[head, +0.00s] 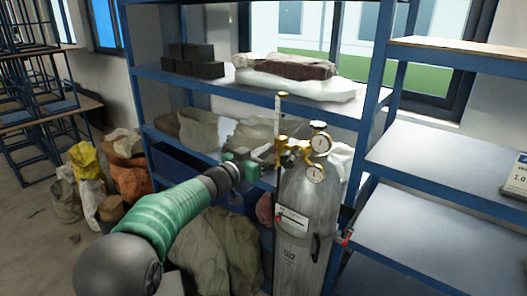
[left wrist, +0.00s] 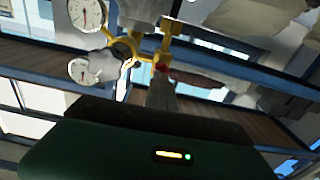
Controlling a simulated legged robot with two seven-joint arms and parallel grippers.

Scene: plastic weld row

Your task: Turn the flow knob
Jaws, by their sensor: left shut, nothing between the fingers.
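A grey gas cylinder (head: 300,225) stands upright right of centre in the head view. Its brass regulator (head: 290,152) carries two round gauges, an upper one (head: 320,140) and a lower one (head: 316,173), and an upright flow tube (head: 279,118). In the left wrist view the brass fitting (left wrist: 128,48) and both gauges show close up, with a small red part (left wrist: 162,68) on it. I cannot tell for sure which part is the flow knob. My left gripper (head: 262,164) is shut and empty, just left of the regulator; contact is unclear. My right gripper is not in view.
A blue shelf rack (head: 250,92) with sacks and dark blocks (head: 193,62) stands behind the cylinder. Mostly bare shelves (head: 425,160) are at the right. Coloured sacks (head: 88,172) lie on the floor at the left, and greenish sacks (head: 215,250) lie below my left arm.

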